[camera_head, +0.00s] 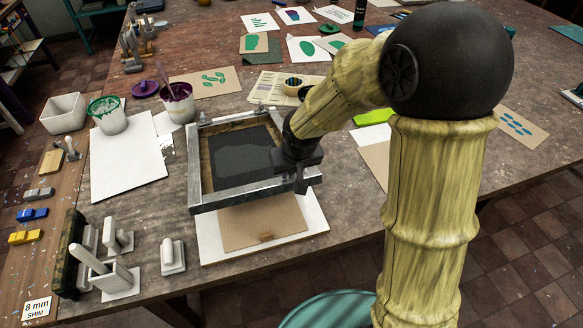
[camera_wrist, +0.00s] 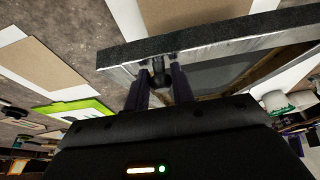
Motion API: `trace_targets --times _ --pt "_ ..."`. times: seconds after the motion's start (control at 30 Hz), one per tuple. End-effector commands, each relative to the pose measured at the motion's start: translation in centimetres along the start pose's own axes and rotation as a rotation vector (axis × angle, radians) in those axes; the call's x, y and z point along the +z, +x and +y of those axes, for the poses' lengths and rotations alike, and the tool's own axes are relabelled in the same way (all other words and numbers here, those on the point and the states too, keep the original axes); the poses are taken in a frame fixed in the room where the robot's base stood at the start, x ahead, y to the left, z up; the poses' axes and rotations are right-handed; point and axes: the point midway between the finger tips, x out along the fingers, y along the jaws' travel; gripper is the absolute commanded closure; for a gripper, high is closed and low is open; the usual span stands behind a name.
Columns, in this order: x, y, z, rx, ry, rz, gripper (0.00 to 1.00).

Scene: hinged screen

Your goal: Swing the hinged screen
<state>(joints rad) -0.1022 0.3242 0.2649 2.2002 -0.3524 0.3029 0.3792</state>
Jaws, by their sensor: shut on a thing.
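The hinged screen has a grey metal frame (camera_head: 250,195) around a dark mesh (camera_head: 243,152). Its hinge side appears to be at the back, and its front edge looks raised over a white base board (camera_head: 315,212) with a brown card (camera_head: 260,228). My gripper (camera_head: 301,185) is at the screen's front right corner. In the wrist view my gripper (camera_wrist: 160,88) has its fingers on both sides of a small dark knob (camera_wrist: 158,68) on the frame (camera_wrist: 215,43). The fingertips are partly hidden in the head view.
Left of the screen lie a white sheet (camera_head: 125,165) and paint cups (camera_head: 107,115). Grey blocks (camera_head: 172,256) and a dark rack (camera_head: 70,250) stand at the front left. A green item (camera_head: 373,117) lies at the right, behind my arm. Printed cards cover the back.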

Motion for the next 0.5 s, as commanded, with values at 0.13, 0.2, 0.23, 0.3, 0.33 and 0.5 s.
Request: trace_targets --times 0.13,0.2,0.23,0.3,0.33,0.5 --pt "0.5 0.5 0.1 0.002 0.001 -0.007 0.90" --pt "0.8 1.0 0.1 0.002 0.000 -0.008 0.90" --pt "0.9 1.2 0.1 0.002 0.000 -0.008 0.90" --pt "1.2 1.7 0.1 0.002 0.000 -0.008 0.90" --pt "1.4 1.9 0.1 0.002 0.000 -0.008 0.90" --pt "2.0 2.9 0.1 0.002 0.000 -0.007 0.90"
